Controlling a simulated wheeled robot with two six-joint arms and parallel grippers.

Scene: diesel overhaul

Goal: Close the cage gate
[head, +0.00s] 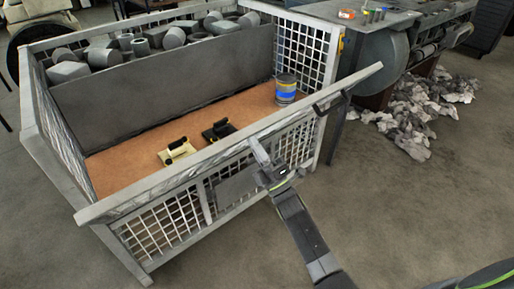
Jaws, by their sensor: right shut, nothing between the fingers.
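The grey cage gate (150,190) is the long front side of a mesh cage (45,125). Its top rail runs from lower left to upper right, and the right end sticks out past the cage's right corner post. A dark handle-like bracket (333,101) sits near that end. A gap at the latch side cannot be judged clearly. My right gripper (259,151) is shut and empty, at the outer face of the gate just below the top rail, right of the middle. Whether it touches the gate cannot be told. My left gripper is not in view.
In the cage, a blue-and-grey can (285,88), a cream part (177,151) and a black part (218,130) stand on the brown floor. Grey cylinders (172,37) fill the back compartment. A bench (380,22) and crumpled rags (415,115) lie right. Floor in front is clear.

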